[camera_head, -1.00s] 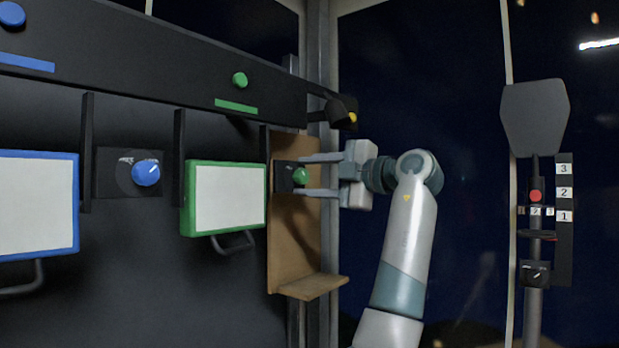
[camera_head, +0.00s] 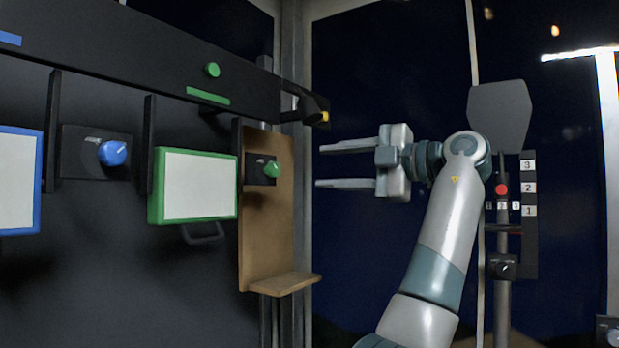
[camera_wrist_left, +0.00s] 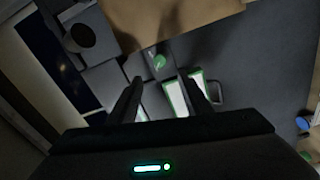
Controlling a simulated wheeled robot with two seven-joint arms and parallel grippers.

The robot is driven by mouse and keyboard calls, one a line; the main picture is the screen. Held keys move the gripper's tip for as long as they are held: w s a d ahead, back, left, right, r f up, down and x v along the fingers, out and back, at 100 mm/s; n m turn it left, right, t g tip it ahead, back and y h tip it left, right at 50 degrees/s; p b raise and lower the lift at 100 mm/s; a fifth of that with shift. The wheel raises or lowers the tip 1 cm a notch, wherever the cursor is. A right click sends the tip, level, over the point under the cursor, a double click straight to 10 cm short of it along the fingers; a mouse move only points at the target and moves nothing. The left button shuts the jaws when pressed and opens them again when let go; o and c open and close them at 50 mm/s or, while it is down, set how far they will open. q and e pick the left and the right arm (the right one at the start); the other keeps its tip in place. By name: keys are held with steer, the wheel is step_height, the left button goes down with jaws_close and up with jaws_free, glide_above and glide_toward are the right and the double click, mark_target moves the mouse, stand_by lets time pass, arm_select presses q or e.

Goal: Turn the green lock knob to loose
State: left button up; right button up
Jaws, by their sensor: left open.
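The green lock knob (camera_head: 272,169) sits on a small dark plate (camera_head: 254,169) mounted on the upper part of a brown board. Its pointer is too small to read. My left gripper (camera_head: 319,166) is open and empty, to the right of the knob and clear of it, with its fingers pointing left towards it. In the left wrist view the green knob (camera_wrist_left: 159,62) shows ahead of the fingertips, between their lines, and nothing is between the fingers. My right gripper is in neither view.
A green-framed panel (camera_head: 198,187) hangs left of the brown board (camera_head: 265,235), which has a ledge (camera_head: 285,283) below. A blue knob (camera_head: 112,153) is further left. A dark lamp-like part (camera_head: 312,108) juts out above. A post with a red button (camera_head: 501,189) stands right.

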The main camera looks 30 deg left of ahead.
arm_select(q)
steer(key=shift+s+d+b, duration=0.15)
steer(key=shift+d, duration=1)
steer(key=shift+s+d+b, duration=0.1)
steer(key=shift+d+b, duration=0.05)
steer(key=shift+d, duration=1)
steer(key=shift+w+f, duration=0.1)
